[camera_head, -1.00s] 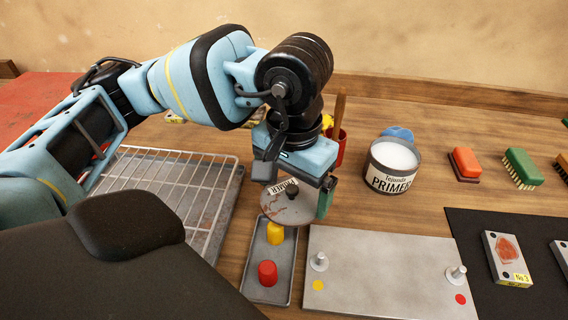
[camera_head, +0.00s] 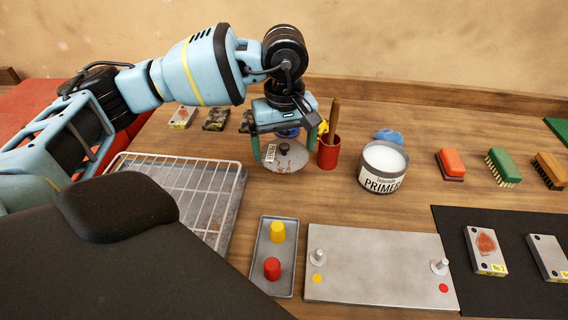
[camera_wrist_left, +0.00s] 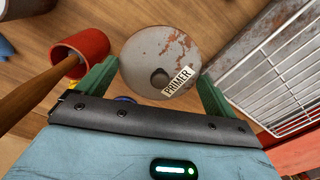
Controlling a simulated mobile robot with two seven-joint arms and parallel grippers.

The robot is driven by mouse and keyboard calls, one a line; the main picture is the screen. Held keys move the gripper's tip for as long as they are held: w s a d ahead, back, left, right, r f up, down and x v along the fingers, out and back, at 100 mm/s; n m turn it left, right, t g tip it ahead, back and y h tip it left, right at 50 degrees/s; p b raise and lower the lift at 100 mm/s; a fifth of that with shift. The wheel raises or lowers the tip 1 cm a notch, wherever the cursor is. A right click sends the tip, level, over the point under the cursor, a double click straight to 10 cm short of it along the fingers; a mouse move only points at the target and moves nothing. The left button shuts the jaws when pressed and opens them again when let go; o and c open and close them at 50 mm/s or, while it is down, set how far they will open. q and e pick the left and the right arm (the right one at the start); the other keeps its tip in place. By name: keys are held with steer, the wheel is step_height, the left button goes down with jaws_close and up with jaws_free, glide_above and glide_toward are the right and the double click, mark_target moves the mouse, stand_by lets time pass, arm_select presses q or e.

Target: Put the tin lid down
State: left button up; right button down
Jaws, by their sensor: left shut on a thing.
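The tin lid (camera_head: 288,159) is a grey, rust-stained disc with a dark knob and a PRIMER label. My left gripper (camera_head: 284,148) is shut on it, a finger at either side. In the left wrist view the lid (camera_wrist_left: 150,48) shows between the two green fingers (camera_wrist_left: 157,88). The lid is between the wire rack and the red cup; I cannot tell whether it touches the table. The open primer tin (camera_head: 381,168), with white contents, stands to the right. My right gripper is not in view.
A red cup (camera_head: 329,155) with a wooden handle in it stands close to the lid's right. A wire rack (camera_head: 175,190) lies left. A small tray (camera_head: 273,288) with yellow and red plugs and a metal plate (camera_head: 378,262) with pegs lie in front.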

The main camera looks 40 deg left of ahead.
mark_target(284, 156)
arm_select(q)
steer(key=shift+f, duration=2.9)
steer(key=shift+f, duration=0.1)
steer(key=shift+f, duration=0.15)
steer(key=o, duration=0.7)
steer(key=shift+c, duration=0.2)
steer(key=shift+r, duration=0.2)
step_height(284, 156, up, 12)
steer(key=shift+r, duration=0.1)
